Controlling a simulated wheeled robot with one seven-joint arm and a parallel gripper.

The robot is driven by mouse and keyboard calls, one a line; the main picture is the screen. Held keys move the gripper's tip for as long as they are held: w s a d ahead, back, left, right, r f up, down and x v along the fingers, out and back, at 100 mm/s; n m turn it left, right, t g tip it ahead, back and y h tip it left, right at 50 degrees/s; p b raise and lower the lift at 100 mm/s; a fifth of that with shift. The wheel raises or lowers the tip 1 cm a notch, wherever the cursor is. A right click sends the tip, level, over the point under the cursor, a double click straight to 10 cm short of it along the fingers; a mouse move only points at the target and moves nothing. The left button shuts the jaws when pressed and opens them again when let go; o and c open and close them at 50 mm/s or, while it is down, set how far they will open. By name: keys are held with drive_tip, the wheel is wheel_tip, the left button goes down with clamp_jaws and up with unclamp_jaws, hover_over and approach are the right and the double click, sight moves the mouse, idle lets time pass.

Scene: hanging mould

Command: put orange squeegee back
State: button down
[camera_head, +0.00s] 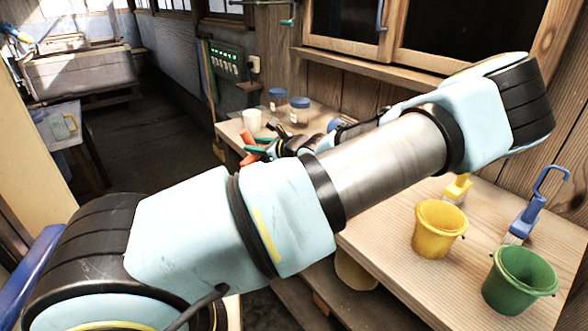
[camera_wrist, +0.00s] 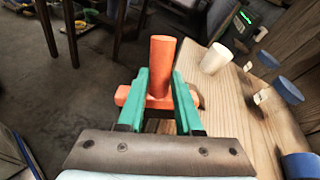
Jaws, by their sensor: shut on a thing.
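The orange squeegee (camera_wrist: 162,62) is held in my gripper (camera_wrist: 160,78), between its two green fingers. In the wrist view its round handle end points up and away between the fingertips, and its crosspiece shows on both sides of the fingers. It appears at the left edge of the wooden bench (camera_wrist: 240,105), with dark floor beyond. In the head view only small orange parts of the squeegee (camera_head: 247,137) show beside my green fingertips (camera_head: 256,147). My arm hides much of the gripper and the middle of the bench there.
A white cup (camera_head: 252,120) and two blue-lidded jars (camera_head: 299,110) stand at the bench's far end, close to my gripper. A yellow bucket (camera_head: 437,230), green bucket (camera_head: 517,280), blue brush (camera_head: 527,212) and yellow brush (camera_head: 458,188) stand at the near right. A wooden wall borders the bench.

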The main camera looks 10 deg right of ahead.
drive_tip(key=d+r+m+t+b, duration=0.1)
drive_tip(key=d+r+m+t, duration=0.5)
drive_tip(key=d, duration=0.6)
drive_tip(key=shift+n+g+h, duration=0.3)
drive_tip(key=shift+g+h, duration=0.2)
drive_tip(key=shift+g, duration=0.3)
drive_tip(key=f+p, duration=0.1)
drive_tip(key=f, duration=0.1)
drive_tip(key=f+p, duration=0.1)
drive_tip(key=f, duration=0.5)
drive_tip(key=shift+s+f+p, duration=0.2)
drive_tip(key=shift+s+p, duration=0.15)
drive_tip(key=shift+p, duration=0.05)
drive_tip(key=c, duration=0.6)
unclamp_jaws()
